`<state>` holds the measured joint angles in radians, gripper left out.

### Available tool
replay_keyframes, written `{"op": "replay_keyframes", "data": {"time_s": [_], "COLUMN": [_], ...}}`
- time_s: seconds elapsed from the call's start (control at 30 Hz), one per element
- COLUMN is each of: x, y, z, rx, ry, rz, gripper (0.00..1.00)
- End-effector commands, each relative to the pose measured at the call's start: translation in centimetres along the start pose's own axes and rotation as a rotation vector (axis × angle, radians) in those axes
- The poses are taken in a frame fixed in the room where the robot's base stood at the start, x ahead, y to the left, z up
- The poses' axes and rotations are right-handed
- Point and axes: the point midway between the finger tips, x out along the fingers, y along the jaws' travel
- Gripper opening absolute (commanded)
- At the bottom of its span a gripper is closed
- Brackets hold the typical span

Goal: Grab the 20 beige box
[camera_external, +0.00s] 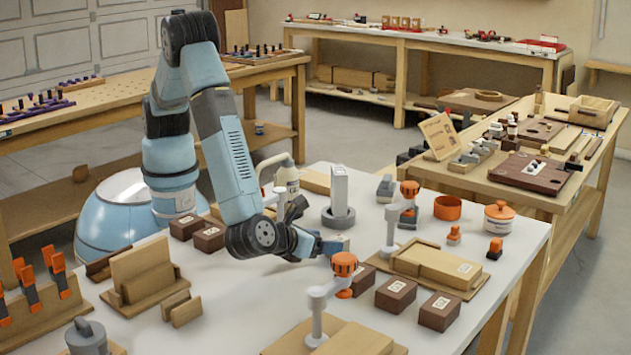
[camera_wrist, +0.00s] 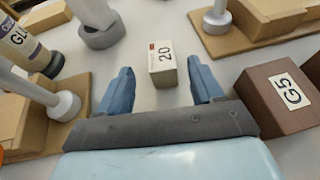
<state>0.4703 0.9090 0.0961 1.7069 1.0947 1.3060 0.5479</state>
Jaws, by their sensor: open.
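The beige box labelled 20 (camera_wrist: 161,77) stands on the white table in the wrist view, with a small red mark on its top. It sits ahead of my gripper (camera_wrist: 159,67), around the level of the fingertips. One blue finger is on each side, and gaps show between the box and both fingers. My gripper is open and empty. In the external view my gripper (camera_external: 332,244) is low over the middle of the table, and I cannot make out the box there.
A brown box labelled G5 (camera_wrist: 272,100) stands close right of my gripper. A glue bottle (camera_wrist: 22,45) and a clamp on a wooden board (camera_wrist: 75,82) are at left. A grey ring (camera_wrist: 100,38) lies beyond. More brown boxes (camera_external: 396,294) stand near the table's front right.

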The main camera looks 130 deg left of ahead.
Motion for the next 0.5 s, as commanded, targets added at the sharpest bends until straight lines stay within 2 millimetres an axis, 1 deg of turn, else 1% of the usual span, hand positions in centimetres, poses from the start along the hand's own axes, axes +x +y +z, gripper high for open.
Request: {"op": "replay_keyframes", "data": {"time_s": [0.2,0.3,0.5], "x": [3.0,4.1,4.5], "y": [-0.3,-0.3,-0.3], "z": [-0.3,-0.3,-0.3], "rx": [0.0,0.0,0.0], "ry": [0.0,-0.001,0.0], "rz": [0.003,0.002,0.0], "gripper": [0.66,0.66,0.66]}}
